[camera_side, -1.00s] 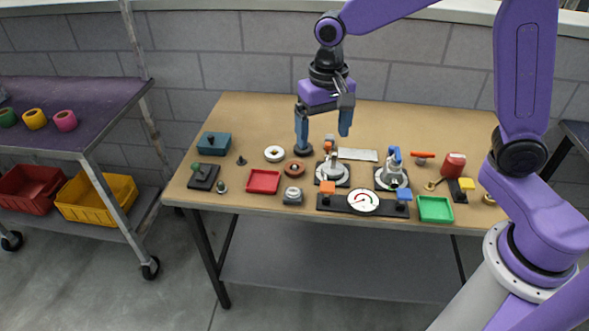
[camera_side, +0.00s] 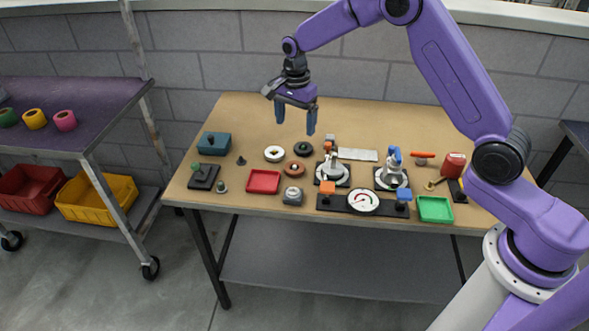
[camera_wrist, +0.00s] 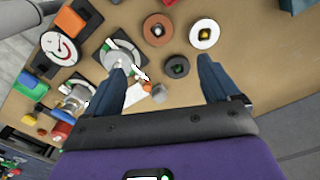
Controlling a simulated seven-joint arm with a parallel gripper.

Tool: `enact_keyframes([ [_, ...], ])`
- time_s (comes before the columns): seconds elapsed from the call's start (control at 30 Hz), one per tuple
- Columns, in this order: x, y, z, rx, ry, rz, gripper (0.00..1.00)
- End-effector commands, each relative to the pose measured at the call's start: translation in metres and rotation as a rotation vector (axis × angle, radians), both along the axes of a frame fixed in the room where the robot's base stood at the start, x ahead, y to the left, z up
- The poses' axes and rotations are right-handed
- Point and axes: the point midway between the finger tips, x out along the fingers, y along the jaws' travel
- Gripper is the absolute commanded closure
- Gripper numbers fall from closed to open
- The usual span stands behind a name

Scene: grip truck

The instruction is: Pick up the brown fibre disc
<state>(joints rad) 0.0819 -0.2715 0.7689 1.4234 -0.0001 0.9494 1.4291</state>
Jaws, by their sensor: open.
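In the wrist view the brown disc (camera_wrist: 148,38) is near the top, beyond the fingertips. My gripper (camera_side: 296,127) is open and empty, above the table and behind the disc in the side view. In the wrist view its two fingers (camera_wrist: 163,68) stand wide apart. The black ring (camera_wrist: 176,66) shows between the fingers in the wrist view.
A blue box (camera_side: 213,143) is at the left. The back of the table is clear.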

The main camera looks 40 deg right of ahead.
Motion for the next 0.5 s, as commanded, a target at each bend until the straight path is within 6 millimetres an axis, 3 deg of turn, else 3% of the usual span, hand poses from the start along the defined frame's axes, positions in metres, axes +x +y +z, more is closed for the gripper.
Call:
enact_keyframes([
  [0.3, -0.001, -0.001, -0.062, 0.000, 0.004, 0.001, 0.11],
  [0.5, -0.001, -0.001, -0.086, -0.001, 0.002, 0.001, 0.11],
])
